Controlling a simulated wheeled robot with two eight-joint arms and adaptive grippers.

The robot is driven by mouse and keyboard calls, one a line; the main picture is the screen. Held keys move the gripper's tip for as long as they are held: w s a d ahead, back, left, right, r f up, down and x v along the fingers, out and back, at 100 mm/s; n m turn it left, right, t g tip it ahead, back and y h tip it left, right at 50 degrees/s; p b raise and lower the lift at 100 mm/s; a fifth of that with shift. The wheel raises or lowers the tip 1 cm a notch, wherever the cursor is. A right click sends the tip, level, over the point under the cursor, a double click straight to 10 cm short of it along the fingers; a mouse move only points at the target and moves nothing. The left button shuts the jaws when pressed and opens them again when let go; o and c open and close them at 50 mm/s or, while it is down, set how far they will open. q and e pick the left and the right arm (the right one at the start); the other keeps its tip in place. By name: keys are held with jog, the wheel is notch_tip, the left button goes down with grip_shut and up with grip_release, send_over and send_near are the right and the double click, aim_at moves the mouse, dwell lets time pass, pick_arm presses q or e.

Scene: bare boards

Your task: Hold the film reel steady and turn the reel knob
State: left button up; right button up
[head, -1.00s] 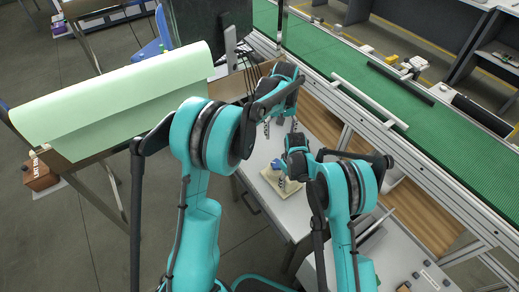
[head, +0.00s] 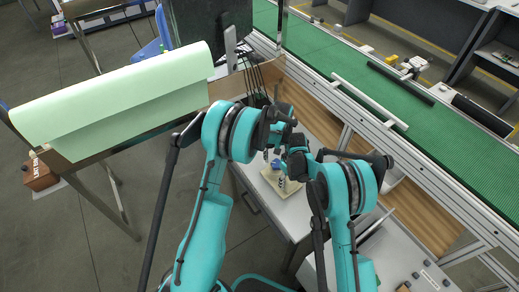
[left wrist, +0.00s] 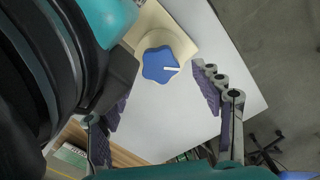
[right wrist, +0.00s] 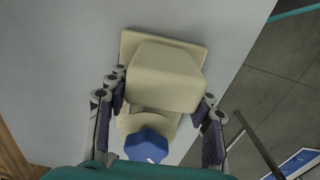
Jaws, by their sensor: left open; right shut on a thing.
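The film reel (head: 272,176) is a cream unit on a square base plate on the white table. In the right wrist view its cream block (right wrist: 165,75) and the blue reel knob (right wrist: 147,145) show. My right gripper (right wrist: 160,100) is shut on the reel's cream body, one finger on each side. The lobed blue knob (left wrist: 160,65), with a white mark, faces my left wrist camera. My left gripper (left wrist: 160,102) is open and empty, its fingers spread to either side of the knob's line. In the head view, the left gripper (head: 271,155) hangs just above the knob (head: 277,165).
The white table (head: 246,180) is mostly bare around the reel. A green conveyor (head: 400,120) with a metal frame runs behind it. A green sheet-covered stand (head: 110,100) is at the left. My two arms are close together over the reel.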

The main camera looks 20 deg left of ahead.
aim_at(277, 163)
pick_arm(q)
jog(key=s+a+r+m+t+y, duration=0.1)
jog(key=a+r+t, duration=0.15)
jog(key=r, duration=0.45)
jog(key=s+a+r+t, duration=0.1)
jog(key=s+a+r, duration=0.15)
jog(key=r, duration=0.35)
jog(key=s+d+r+m+t, duration=0.2)
jog(key=s+d+r, duration=0.2)
jog(key=s+r, duration=0.6)
jog(key=s, duration=0.3)
jog(key=shift+s+r+m, duration=0.15)
jog(key=shift+r+m, duration=0.05)
jog(key=shift+m, duration=0.1)
